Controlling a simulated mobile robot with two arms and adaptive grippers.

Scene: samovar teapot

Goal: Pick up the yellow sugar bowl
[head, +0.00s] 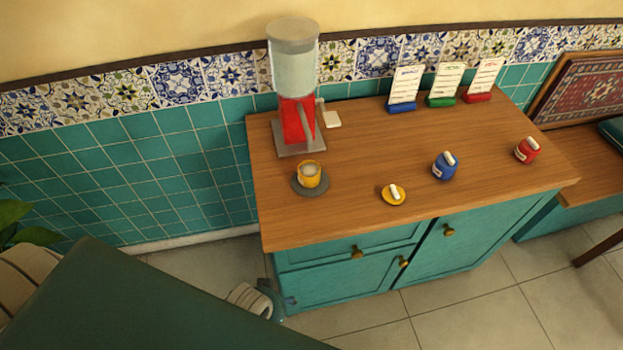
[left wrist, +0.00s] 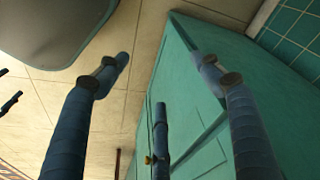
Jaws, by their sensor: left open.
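The yellow sugar bowl (head: 310,177) stands upright and open on a round grey base on the wooden counter, in front of the red dispenser. Pale contents show inside it. My right gripper is not in view.
The dispenser (head: 293,70) stands behind the bowl. A blue jar (head: 444,168) and a red jar (head: 525,153) stand to the right. Three cards in blue, green (head: 442,100) and red holders stand at the back. The counter's front edge (head: 420,222) is clear.

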